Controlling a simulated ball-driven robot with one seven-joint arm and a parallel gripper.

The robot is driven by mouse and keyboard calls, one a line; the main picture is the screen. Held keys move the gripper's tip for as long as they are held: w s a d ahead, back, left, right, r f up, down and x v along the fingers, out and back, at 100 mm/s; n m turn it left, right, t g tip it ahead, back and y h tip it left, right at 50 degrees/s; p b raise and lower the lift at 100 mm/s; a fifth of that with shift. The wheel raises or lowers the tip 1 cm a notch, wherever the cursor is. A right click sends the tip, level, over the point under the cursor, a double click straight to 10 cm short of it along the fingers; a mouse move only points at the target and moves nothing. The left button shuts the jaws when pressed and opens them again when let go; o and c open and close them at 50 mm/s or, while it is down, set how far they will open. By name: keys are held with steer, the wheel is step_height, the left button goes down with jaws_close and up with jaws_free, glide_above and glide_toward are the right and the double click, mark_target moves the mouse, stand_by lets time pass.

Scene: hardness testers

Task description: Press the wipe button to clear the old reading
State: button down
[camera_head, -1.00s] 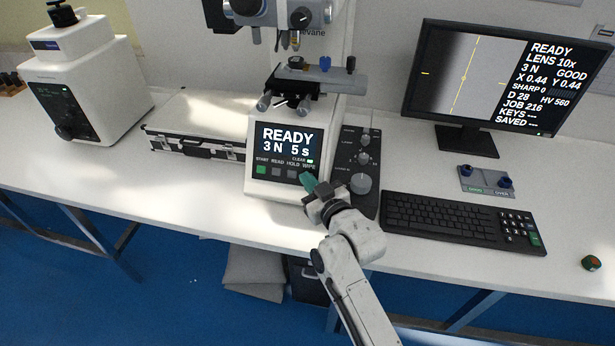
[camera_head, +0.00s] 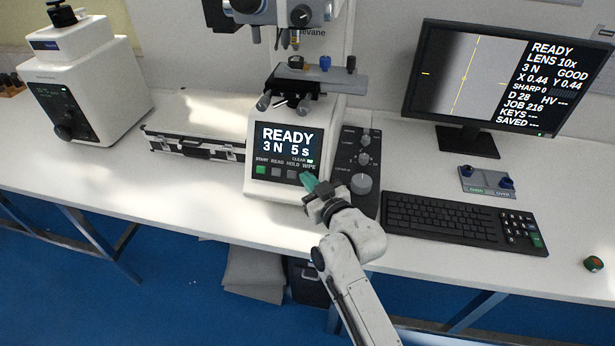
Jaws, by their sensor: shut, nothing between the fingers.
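The hardness tester (camera_head: 251,150) stands in the middle of the bench. Its front display (camera_head: 286,141) reads READY, 3 N 5 s, with a row of buttons below. The WIPE label (camera_head: 309,166) is at the right end of the row. The monitor (camera_head: 470,80) shows READY, LENS 10x, D 28 and HV with dashes.
A knob panel (camera_head: 361,160) stands just right of the fingertips. A keyboard (camera_head: 455,218) and a small two-knob box (camera_head: 487,181) lie further right. A silver case (camera_head: 195,125) and a white instrument (camera_head: 90,85) are at the left. The bench front at left is clear.

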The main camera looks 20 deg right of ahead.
steer(key=shift+s+r, duration=0.1)
steer(key=shift+s+a+r+p, duration=0.25)
steer(key=shift+s+a+p, duration=0.15)
steer(key=shift+p, duration=0.3)
steer(key=shift+s+a+r+p, duration=0.65)
steer(key=shift+s, duration=0.25)
steer(key=shift+s+a+r+p, duration=0.6)
steer(key=shift+s+r, duration=0.05)
steer(key=shift+s, duration=0.2)
